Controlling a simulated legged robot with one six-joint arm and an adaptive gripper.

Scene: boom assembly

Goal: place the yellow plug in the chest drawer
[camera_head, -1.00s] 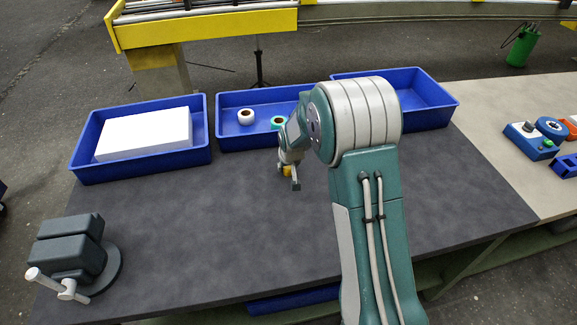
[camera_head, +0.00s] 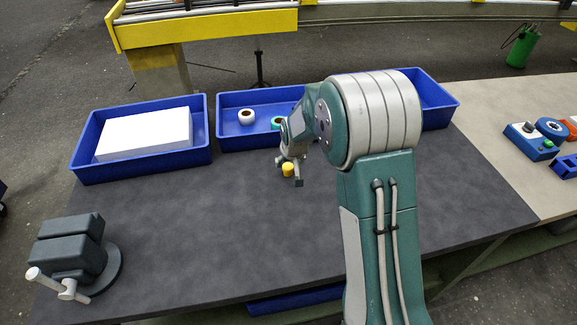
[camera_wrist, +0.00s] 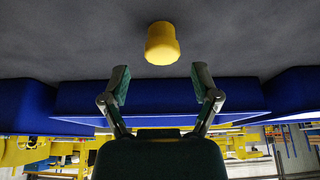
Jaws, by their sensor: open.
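The yellow plug (camera_head: 288,170) stands on the dark table top, in front of the middle blue bin. In the wrist view the plug (camera_wrist: 162,44) is just beyond the fingertips, roughly centred between them, with a gap to each. My gripper (camera_head: 290,168) is low over the table beside the plug. In the wrist view my gripper (camera_wrist: 160,74) has its two fingers spread wide with nothing between them. The chest drawer cannot be made out in these frames.
Blue bins line the back: the left bin (camera_head: 77,167) holds a white block (camera_head: 148,134), the middle bin (camera_head: 225,98) holds tape rolls (camera_head: 246,117). A dark vise (camera_head: 70,250) stands front left. The table's middle is clear.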

